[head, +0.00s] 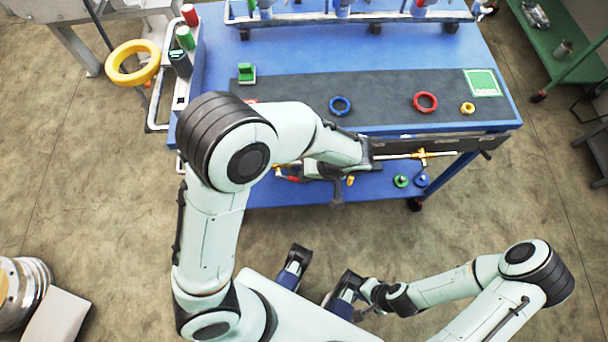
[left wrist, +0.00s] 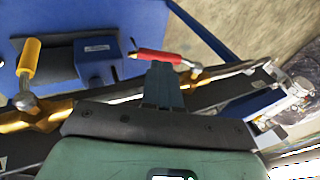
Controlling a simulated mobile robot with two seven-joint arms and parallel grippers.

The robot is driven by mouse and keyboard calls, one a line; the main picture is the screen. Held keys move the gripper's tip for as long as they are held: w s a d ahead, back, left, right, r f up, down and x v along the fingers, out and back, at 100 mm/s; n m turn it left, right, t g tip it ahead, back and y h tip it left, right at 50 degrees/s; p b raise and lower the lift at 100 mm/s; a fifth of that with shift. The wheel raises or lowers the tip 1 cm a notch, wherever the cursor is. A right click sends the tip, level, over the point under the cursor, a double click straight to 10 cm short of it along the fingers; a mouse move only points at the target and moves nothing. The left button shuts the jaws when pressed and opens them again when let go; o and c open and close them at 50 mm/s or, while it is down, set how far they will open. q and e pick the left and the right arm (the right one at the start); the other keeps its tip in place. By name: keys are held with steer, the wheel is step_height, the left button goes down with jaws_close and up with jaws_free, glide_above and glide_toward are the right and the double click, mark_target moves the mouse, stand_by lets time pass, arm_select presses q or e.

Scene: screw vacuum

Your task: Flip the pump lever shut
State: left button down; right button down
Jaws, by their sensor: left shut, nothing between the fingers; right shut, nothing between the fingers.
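In the left wrist view, a lever with a red handle (left wrist: 158,55) lies nearly along the metal pipe. A second lever with a yellow handle (left wrist: 29,58) stands at the left on a brass valve (left wrist: 35,117). A blue box with a label (left wrist: 97,58) sits between them. My left gripper (left wrist: 162,70) is shut and empty, its fingertips at the red handle; I cannot tell whether they touch it. In the head view, my left arm hides most of this spot at the table's front side. My right gripper (head: 369,290) is shut and empty, low near my base, away from the table.
The blue table (head: 320,57) carries a dark mat (head: 375,88) with a blue ring (head: 340,106), a red ring (head: 425,102) and a small yellow ring (head: 467,109). Green and blue knobs (head: 401,181) lie on the lower shelf. A green cart (head: 562,68) stands at right.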

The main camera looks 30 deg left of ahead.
arm_select(q)
steer(key=shift+x, duration=1.05)
steer(key=shift+f, duration=0.15)
step_height(320, 180, down, 3)
steer(key=g+y, duration=0.2)
steer(key=y, duration=0.2)
steer(key=shift+m+b, duration=0.3)
steer(key=shift+b, duration=0.05)
steer(key=shift+s+a+f+g+y+b, duration=0.3)
steer(key=shift+a+f+g+y, duration=0.3)
steer(key=shift+f+y, duration=0.3)
steer(key=shift+s+a+f+g+y+b, duration=0.2)
steer(key=shift+s+a+f+g+y, duration=0.35)
steer(key=shift+f+y, duration=0.35)
steer(key=shift+a, duration=0.25)
